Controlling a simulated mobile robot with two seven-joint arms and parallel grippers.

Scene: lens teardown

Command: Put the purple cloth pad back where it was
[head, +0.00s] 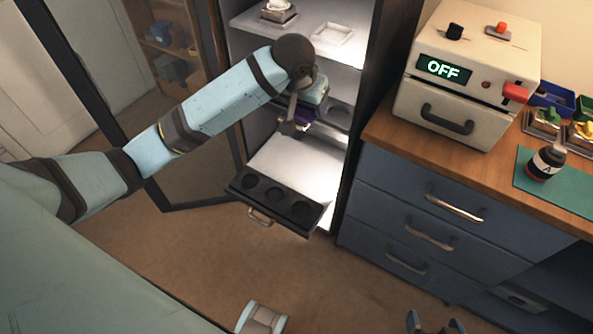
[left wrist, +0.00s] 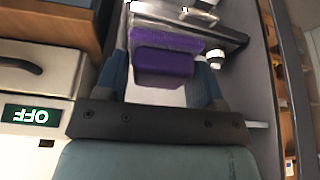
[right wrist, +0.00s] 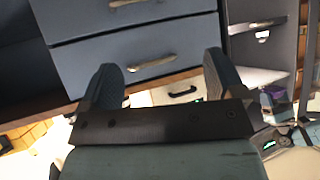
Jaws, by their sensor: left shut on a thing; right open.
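The purple cloth pad (left wrist: 163,66) is between the fingers of my left gripper (left wrist: 162,72), which is shut on it. In the head view a small part of the purple pad (head: 303,115) shows beside my left gripper (head: 293,122), inside the open lit cabinet; the wrist hides the rest. The left wrist view shows a lighter purple face beyond the darker one. My right gripper (right wrist: 160,78) is open and empty; in the head view its fingers (head: 435,322) show at the bottom edge, away from the cabinet.
A dark tray (head: 275,216) with round recesses and a handle is pulled out low in the cabinet. Upper shelves hold a white dish (head: 333,34) and a small device (head: 279,10). The cabinet door stands open at left. A drawer counter (head: 440,215) with an OFF box (head: 465,75) stands right.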

